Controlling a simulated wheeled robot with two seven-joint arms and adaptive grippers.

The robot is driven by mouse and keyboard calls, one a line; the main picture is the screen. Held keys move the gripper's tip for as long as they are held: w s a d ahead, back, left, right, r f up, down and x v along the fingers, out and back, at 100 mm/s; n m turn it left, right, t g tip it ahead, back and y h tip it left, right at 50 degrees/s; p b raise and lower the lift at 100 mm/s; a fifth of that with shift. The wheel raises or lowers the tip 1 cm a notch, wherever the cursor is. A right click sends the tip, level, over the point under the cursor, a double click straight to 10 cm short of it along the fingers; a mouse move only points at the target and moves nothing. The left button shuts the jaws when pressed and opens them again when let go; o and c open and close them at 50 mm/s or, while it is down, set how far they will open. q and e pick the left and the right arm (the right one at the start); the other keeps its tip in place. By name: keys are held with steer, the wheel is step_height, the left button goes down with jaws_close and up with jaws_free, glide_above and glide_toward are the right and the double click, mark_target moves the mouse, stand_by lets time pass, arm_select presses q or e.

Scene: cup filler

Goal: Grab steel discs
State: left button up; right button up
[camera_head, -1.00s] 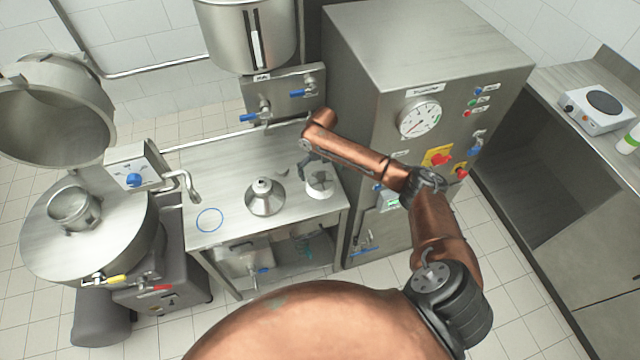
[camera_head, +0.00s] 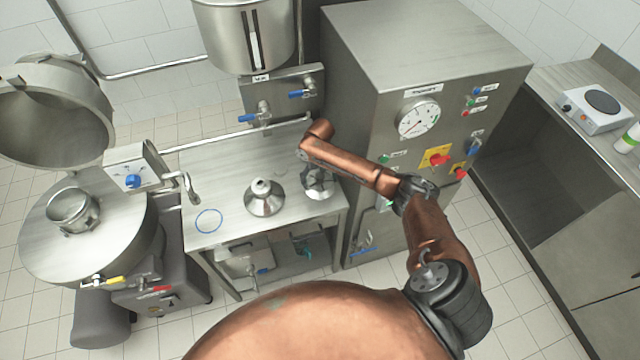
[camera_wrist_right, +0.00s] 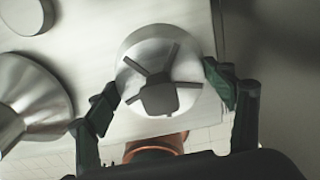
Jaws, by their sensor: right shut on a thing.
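A round steel piece with a dark spoked knob on top, apparently the steel discs (camera_head: 320,188), stands at the right end of the steel table (camera_head: 240,165). My right gripper (camera_head: 317,178) is down around it. In the right wrist view, the fingers of my right gripper (camera_wrist_right: 163,88) flank the steel discs (camera_wrist_right: 135,52) on two sides, shut on them. Whether they are still on the table is hard to tell. My left gripper is out of view.
A steel funnel-shaped cone (camera_head: 264,199) stands just left of the discs, and also shows in the wrist view (camera_wrist_right: 35,95). A blue ring mark (camera_head: 209,221) is on the table's left part. A tall steel cabinet with a gauge (camera_head: 418,117) rises close on the right.

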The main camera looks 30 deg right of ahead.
steer(key=c, duration=1.3)
steer(key=shift+w+r, duration=0.1)
steer(key=shift+c, duration=0.3)
